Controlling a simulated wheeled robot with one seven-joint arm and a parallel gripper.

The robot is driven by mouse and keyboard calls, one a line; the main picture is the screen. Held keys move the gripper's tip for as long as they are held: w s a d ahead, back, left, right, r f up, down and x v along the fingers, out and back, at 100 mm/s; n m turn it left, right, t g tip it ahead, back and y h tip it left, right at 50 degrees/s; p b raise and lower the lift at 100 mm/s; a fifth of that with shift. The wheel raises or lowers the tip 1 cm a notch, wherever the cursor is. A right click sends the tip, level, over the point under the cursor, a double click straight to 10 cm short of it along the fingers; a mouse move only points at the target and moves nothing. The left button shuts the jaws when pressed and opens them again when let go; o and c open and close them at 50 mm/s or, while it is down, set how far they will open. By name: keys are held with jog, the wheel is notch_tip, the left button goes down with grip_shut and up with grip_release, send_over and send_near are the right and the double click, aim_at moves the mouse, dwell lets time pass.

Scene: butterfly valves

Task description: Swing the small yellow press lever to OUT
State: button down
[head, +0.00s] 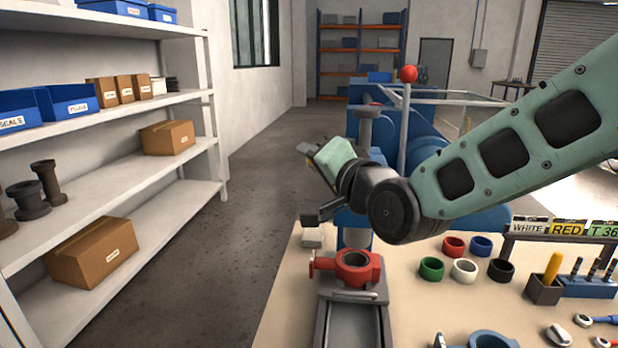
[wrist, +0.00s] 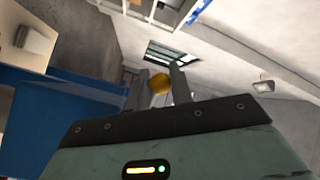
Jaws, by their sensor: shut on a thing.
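The yellow ball knob (wrist: 159,84) of the small press lever sits between the two dark fingers of my gripper (wrist: 158,82) in the wrist view. The fingers are shut on it. The lever's rod is hidden there, and so is its OUT mark. In the head view my gripper (head: 326,158) is raised left of the blue press (head: 430,140), tilted up and to the left. A red valve body (head: 356,270) stands below the press's grey ram (head: 356,238).
A tall grey lever with a red ball (head: 408,74) rises behind my arm. The valve body is on a grey fixture (head: 352,325) on the beige bench (head: 290,305). Several coloured rings (head: 453,247) and tools lie to the right. A white shelf (head: 180,205) stands at left, with open floor between.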

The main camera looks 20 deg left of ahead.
jog(key=shift+s+d+n+g+y+b, duration=0.1)
jog(key=shift+d+n+g+y+b, duration=0.1)
jog(key=shift+d+n+g+y, duration=0.3)
jog(key=shift+s+d+n+g+y+b, duration=0.1)
jog(key=shift+n+g+y+b, duration=0.1)
jog(key=shift+n+g, duration=0.35)
jog(key=shift+g, duration=0.25)
jog(key=c, duration=1.3)
grip_release()
jog(key=v, duration=1.7)
jog(key=shift+d, duration=0.2)
jog(key=shift+s+f, duration=0.1)
jog(key=shift+f, duration=0.05)
